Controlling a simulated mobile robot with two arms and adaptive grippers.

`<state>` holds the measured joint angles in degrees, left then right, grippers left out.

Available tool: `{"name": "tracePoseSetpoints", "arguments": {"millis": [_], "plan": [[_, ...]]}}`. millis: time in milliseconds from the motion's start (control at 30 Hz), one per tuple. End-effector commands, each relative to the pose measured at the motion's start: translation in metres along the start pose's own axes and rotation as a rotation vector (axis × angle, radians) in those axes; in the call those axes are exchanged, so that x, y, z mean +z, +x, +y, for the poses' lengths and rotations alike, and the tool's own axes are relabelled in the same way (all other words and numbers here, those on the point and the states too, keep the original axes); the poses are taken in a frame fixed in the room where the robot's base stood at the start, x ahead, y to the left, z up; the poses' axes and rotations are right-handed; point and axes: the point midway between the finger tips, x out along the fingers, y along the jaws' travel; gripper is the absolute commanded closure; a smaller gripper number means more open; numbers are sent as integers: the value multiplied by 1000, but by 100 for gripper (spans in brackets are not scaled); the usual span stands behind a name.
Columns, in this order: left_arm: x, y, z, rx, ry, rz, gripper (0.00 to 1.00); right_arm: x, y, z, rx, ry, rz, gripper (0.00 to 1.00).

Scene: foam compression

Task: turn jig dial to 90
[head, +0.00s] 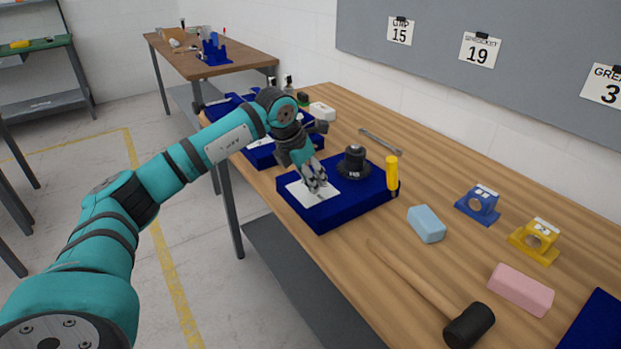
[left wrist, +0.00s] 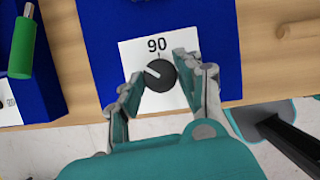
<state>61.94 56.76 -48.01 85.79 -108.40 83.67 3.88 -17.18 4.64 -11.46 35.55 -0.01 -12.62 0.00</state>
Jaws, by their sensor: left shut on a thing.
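The jig is a blue block (head: 335,212) with a white plate (head: 297,191) on its left part. In the left wrist view a round black dial (left wrist: 160,76) sits on the white plate (left wrist: 130,55). Its white pointer line slants to the upper left, away from the tick under the printed 90 (left wrist: 157,45). My left gripper (head: 316,183) is over the plate, and in the left wrist view its fingers (left wrist: 159,70) are on either side of the dial, shut on it. In the head view the gripper hides the dial. My right gripper is not in view.
A black knob-like part (head: 354,160) and a yellow-handled tool (head: 392,174) are at the jig's right part. A light-blue block (head: 426,224), a mallet (head: 430,292), a pink block (head: 520,289), and blue (head: 478,204) and yellow (head: 535,240) brackets lie to the right.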

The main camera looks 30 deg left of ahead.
Motion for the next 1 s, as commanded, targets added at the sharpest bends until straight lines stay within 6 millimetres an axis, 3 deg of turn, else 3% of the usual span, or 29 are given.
{"name": "tracePoseSetpoints", "arguments": {"millis": [600, 1000], "plan": [[3, -2, 4, -220, 527, -2, 96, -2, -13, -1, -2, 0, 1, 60], [3, 0, 5, -311, 753, -1, 96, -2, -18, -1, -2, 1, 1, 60]]}}
